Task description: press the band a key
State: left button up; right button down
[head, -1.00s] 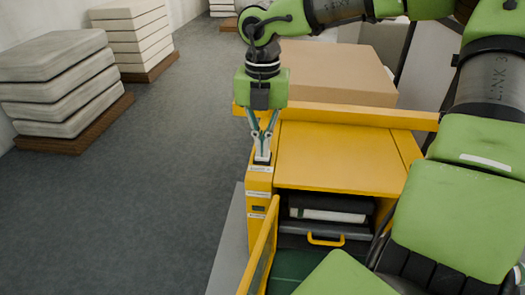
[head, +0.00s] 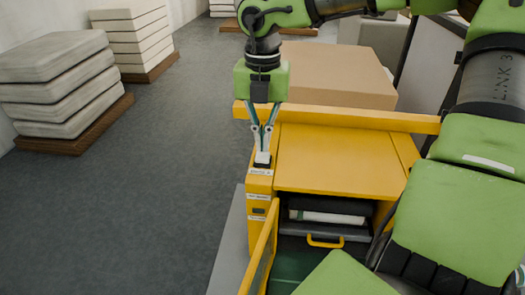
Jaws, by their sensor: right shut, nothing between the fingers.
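The yellow cabinet (head: 340,160) has a narrow column at its left front with a small key on top, labelled in print too small to read fully; it seems to be the band a key (head: 262,165). My right gripper (head: 263,151) points straight down over this key, fingers shut and empty. Its tips are at or just above the key; I cannot tell whether they touch, and they partly hide it. More small labels and a dark panel (head: 258,211) run down the column's front. My left gripper is not in view.
A yellow bar (head: 350,118) crosses behind the cabinet top, with a cardboard box (head: 335,75) beyond. The cabinet's front is open, showing a drawer with a yellow handle (head: 325,241) and a yellow door (head: 259,255). Stacked grey pads (head: 60,85) stand left. The floor between is clear.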

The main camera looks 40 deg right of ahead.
aim_at(263, 156)
dwell(0.3)
notch_tip(263, 156, up, 6)
jog(key=p, duration=0.3)
jog(key=shift+f, duration=0.1)
dwell(0.8)
